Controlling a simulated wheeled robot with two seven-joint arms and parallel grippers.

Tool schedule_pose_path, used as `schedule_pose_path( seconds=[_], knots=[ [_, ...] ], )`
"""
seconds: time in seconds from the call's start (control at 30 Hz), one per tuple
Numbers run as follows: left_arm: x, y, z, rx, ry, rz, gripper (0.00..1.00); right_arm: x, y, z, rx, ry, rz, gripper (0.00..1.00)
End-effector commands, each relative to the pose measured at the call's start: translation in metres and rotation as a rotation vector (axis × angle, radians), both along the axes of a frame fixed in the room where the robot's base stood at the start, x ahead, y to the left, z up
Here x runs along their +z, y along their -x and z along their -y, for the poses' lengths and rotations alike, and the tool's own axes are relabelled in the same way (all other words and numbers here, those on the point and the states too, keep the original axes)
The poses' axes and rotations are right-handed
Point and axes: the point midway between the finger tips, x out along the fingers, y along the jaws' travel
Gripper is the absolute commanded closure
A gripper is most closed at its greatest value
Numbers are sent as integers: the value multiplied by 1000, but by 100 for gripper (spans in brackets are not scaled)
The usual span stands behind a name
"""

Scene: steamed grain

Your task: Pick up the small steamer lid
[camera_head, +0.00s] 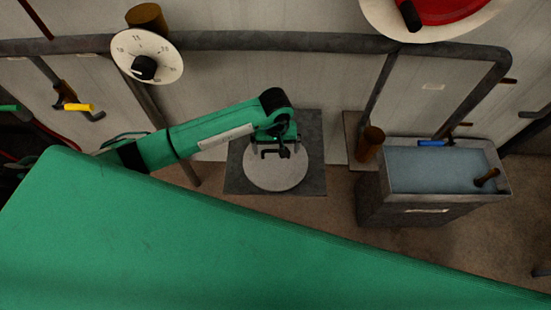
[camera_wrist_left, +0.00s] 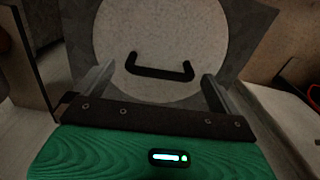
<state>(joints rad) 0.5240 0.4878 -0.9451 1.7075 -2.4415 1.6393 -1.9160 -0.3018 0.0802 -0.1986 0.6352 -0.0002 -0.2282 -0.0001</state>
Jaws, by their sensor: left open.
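The small steamer lid (camera_head: 272,181) is a pale round disc on a dark square plate (camera_head: 234,180) near the middle of the head view. In the left wrist view the lid (camera_wrist_left: 160,45) has a dark bar handle (camera_wrist_left: 160,73) standing on it. My left gripper (camera_head: 282,153) is over the lid, and its fingers partly hide the handle there. In the left wrist view my left gripper (camera_wrist_left: 158,80) is open, with one finger on each side of the handle. Nothing shows between the fingers but the handle beyond. Contact cannot be told. My right gripper is not in view.
A grey metal tank (camera_head: 432,170) with a bluish surface stands to the right. A brown cylinder (camera_head: 370,143) is beside it. A large pipe (camera_head: 260,44) runs along the wall behind, with a round white dial (camera_head: 147,56) at upper left. Floor lies between plate and tank.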

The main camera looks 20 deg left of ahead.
Motion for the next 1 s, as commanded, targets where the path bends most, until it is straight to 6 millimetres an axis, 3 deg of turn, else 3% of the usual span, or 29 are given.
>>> schedule_pose_path(
  seconds=[0.23,0.53,0.57,0.83,1.0],
  knots=[
    [-32,0,-1,1,0,-4,0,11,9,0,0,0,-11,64],
    [-39,-1,-1,0,0,0,0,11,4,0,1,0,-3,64],
    [-39,-1,-1,0,0,0,2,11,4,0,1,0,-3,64],
    [-39,0,-1,0,0,0,54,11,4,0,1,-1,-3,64],
    [-38,-1,-1,0,1,1,55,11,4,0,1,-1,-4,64]
  ],
)
